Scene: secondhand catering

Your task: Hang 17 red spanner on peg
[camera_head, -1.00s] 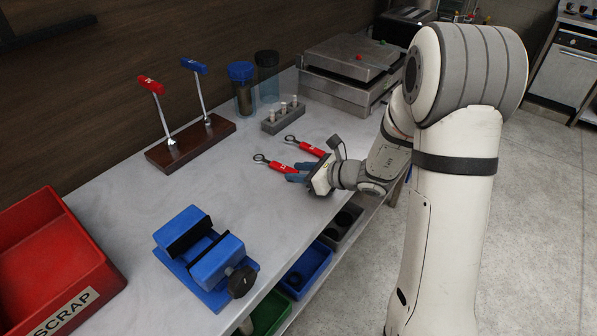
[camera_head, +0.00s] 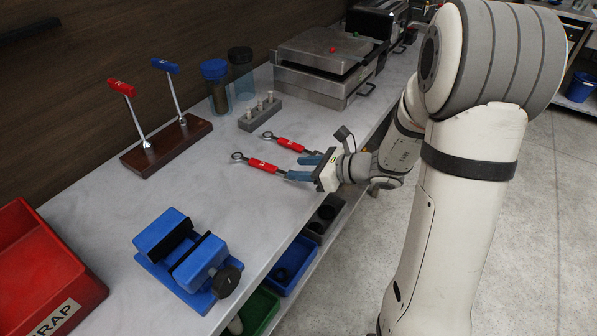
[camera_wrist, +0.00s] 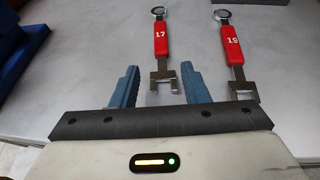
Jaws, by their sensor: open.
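Two spanners with red grips lie side by side on the grey bench. The spanner marked 17 (camera_wrist: 161,38) is on the left in the wrist view, ring end away from me; in the head view it is the nearer one (camera_head: 263,166). The spanner marked 19 (camera_wrist: 231,42) lies to its right. My gripper (camera_wrist: 160,84) is open; the jaw end of 17 lies between its fingertips in the picture, apart from both. A dark wooden stand (camera_head: 167,147) carries two slanted metal pegs, one with a red label (camera_head: 121,88), one with a blue label (camera_head: 166,66). Both pegs look empty.
A blue vise (camera_head: 188,262) and a red scrap bin (camera_head: 45,270) stand to the left. A grey block with upright pins (camera_head: 260,113), two cups (camera_head: 227,80) and a metal appliance (camera_head: 325,65) stand behind the spanners. Bench between stand and spanners is clear.

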